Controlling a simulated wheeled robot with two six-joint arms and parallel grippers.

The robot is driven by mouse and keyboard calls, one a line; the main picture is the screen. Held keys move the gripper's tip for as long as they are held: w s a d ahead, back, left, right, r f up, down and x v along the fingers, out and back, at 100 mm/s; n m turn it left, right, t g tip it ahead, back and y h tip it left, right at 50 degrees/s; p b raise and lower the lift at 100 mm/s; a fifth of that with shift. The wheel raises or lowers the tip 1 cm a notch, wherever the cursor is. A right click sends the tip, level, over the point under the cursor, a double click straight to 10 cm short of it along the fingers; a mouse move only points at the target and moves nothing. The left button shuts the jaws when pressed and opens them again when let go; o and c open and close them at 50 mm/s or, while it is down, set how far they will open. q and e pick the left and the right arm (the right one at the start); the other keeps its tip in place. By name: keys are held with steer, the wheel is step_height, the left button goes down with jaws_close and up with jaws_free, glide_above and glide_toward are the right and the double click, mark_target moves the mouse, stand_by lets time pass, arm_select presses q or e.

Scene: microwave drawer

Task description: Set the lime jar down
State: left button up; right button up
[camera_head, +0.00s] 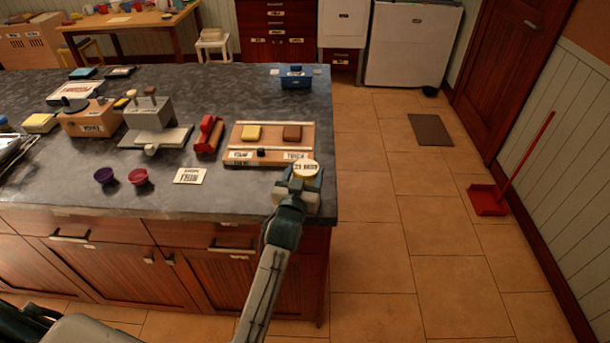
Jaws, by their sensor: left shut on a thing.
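My left gripper (298,188) is at the right front corner of the dark countertop (235,200). It is shut on a jar (306,170), of which a round, pale yellow top with dark lettering shows. The gripper hides most of the jar's body, so its lime colour is hard to make out. I cannot tell whether the jar's base touches the countertop. My right gripper is not in view.
Just behind the jar lies a wooden board (266,133) with yellow and brown blocks. A white card (190,176), a red cup (138,177) and a purple cup (104,175) stand to the left. The counter's right edge is close; tiled floor (375,240) lies beyond.

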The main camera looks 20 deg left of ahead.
arm_select(q)
steer(key=o, duration=0.7)
steer(key=shift+f, duration=0.1)
steer(key=shift+c, duration=0.2)
steer(key=o, duration=0.4)
steer(key=shift+s, duration=0.1)
steer(key=shift+c, duration=0.2)
steer(key=shift+o, duration=0.4)
steer(key=shift+s+d+r, duration=0.1)
steer(key=shift+r, duration=0.1)
steer(key=shift+s, duration=0.2)
steer(key=s+d+p, duration=0.1)
steer(key=s+p, duration=0.4)
steer(key=s, duration=0.6)
steer(key=shift+s, duration=0.3)
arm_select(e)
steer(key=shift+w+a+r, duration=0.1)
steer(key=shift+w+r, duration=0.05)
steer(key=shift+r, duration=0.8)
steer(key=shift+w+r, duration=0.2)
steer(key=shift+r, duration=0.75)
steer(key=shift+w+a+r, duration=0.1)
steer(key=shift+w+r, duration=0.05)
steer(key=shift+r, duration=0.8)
